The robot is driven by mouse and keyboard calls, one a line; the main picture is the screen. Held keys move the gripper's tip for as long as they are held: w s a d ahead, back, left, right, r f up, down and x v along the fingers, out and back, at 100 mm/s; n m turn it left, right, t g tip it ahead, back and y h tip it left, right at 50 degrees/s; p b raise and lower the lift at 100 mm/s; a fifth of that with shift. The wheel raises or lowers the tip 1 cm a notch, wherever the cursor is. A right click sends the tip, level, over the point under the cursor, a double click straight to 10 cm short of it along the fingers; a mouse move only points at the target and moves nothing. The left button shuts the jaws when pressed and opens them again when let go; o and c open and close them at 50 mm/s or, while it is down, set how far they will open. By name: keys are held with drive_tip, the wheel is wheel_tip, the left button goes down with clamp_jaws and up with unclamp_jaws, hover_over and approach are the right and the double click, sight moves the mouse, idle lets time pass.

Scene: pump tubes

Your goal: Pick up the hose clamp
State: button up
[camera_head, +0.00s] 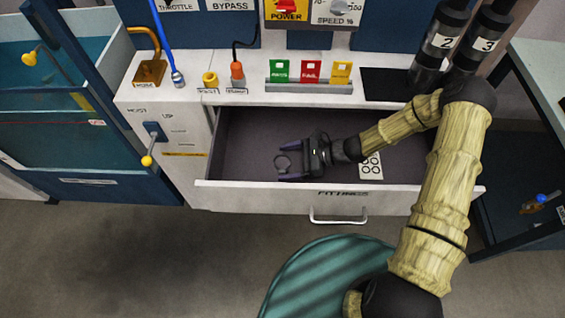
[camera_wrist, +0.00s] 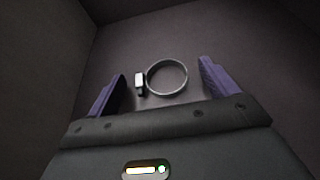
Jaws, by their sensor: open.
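The hose clamp (camera_wrist: 167,91) is a thin grey metal ring with a small screw housing on its left side. It lies on the dark floor of the open fittings drawer (camera_head: 262,198). In the head view the clamp (camera_head: 282,163) shows at the left end of my gripper (camera_head: 283,160). My gripper is inside the drawer and open. In the wrist view the clamp lies between the two purple fingers of my gripper (camera_wrist: 162,90), with gaps on both sides. I cannot tell how high the fingers are above the drawer floor.
The drawer walls surround the gripper. The drawer's left part is bare.

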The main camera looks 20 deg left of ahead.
sight(288, 163)
idle(0.3)
drive_tip(key=c, duration=1.1)
drive_tip(key=shift+o, duration=0.2)
wheel_tip(288, 163, up, 10)
drive_tip(key=p, duration=0.1)
